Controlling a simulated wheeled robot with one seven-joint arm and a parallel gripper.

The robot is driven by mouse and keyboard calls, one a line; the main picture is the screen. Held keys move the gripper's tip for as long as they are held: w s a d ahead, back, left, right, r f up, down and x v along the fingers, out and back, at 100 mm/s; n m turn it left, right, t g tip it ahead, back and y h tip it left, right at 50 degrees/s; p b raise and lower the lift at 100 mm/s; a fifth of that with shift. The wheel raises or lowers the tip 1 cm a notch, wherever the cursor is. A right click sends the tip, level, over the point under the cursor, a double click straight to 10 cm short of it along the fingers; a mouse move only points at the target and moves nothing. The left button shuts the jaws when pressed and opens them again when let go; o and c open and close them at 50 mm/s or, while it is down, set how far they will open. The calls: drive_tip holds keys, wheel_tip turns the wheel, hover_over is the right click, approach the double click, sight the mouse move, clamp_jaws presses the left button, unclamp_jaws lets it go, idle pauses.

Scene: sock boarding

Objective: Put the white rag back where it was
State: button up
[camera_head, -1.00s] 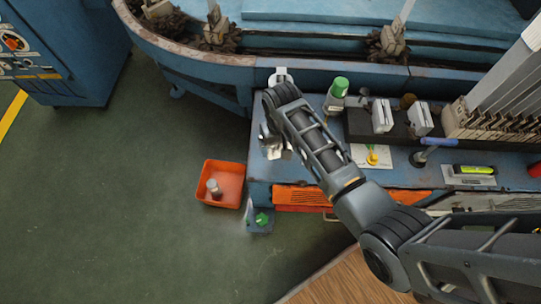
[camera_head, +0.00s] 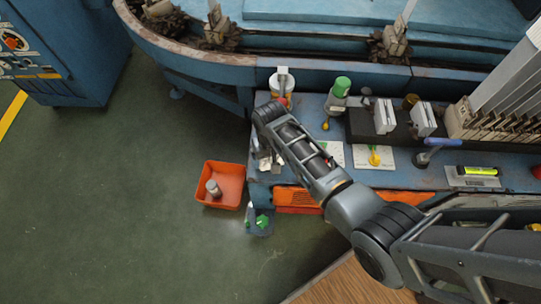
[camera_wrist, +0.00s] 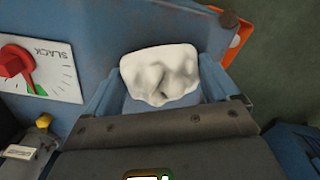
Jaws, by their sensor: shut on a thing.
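The white rag (camera_wrist: 160,74) is bunched up between the fingers of my gripper (camera_wrist: 160,88) in the wrist view. The fingers are shut on it, one on each side. In the camera_head view my gripper (camera_head: 266,160) hangs at the left end of the blue bench (camera_head: 455,157), near its front corner. My forearm and wrist cover most of the gripper there, and I cannot make out the rag clearly. Blue bench surface lies under and around the rag in the wrist view. I cannot tell whether the rag touches it.
An orange bin (camera_head: 237,172) with a grey cylinder stands left of the bench. A small blue box (camera_head: 262,231) with green pieces is at the bench's front. A SLACK card with a red knob (camera_wrist: 14,62) lies beside the gripper. A green-capped bottle (camera_head: 340,88) stands behind.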

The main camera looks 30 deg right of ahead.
drive_tip(key=o, duration=0.8)
drive_tip(key=shift+c, duration=0.2)
wheel_tip(320, 180, up, 12)
drive_tip(key=p, duration=0.2)
drive_tip(key=shift+r+p, duration=0.15)
drive_tip(key=shift+p, duration=0.25)
